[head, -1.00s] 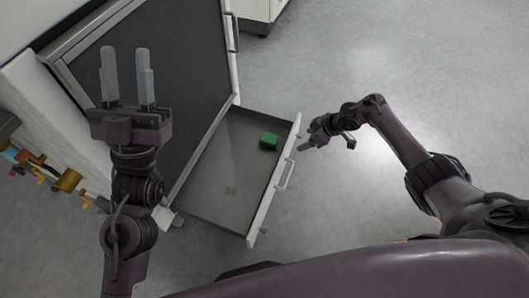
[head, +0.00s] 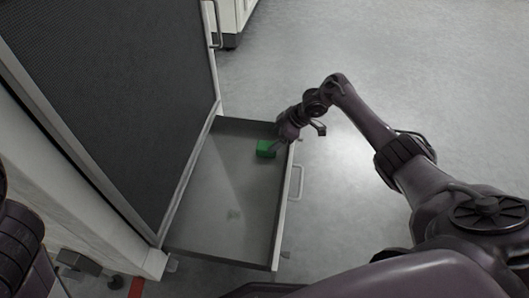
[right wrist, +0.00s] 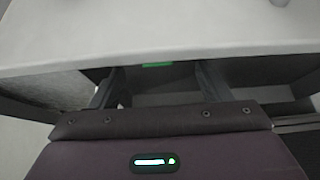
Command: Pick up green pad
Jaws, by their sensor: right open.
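The green pad (head: 264,148) is a small green block lying in the far right corner of the open drawer (head: 273,238). My right gripper (head: 278,147) reaches over the drawer's front edge and is close beside the pad, partly overlapping it in the head view. In the right wrist view my right gripper (right wrist: 162,84) is open, its two fingers apart. A sliver of the green pad (right wrist: 158,65) shows beyond and between the fingers, mostly hidden under a pale edge. Contact cannot be told. Of my left arm only a part shows at the left edge; its gripper is out of the frame.
The drawer's handle (head: 297,183) is on its outer right side. A tall cabinet with a dark panel (head: 115,85) stands to the left of the drawer. The rest of the drawer is almost empty. Grey floor (head: 440,80) to the right is clear.

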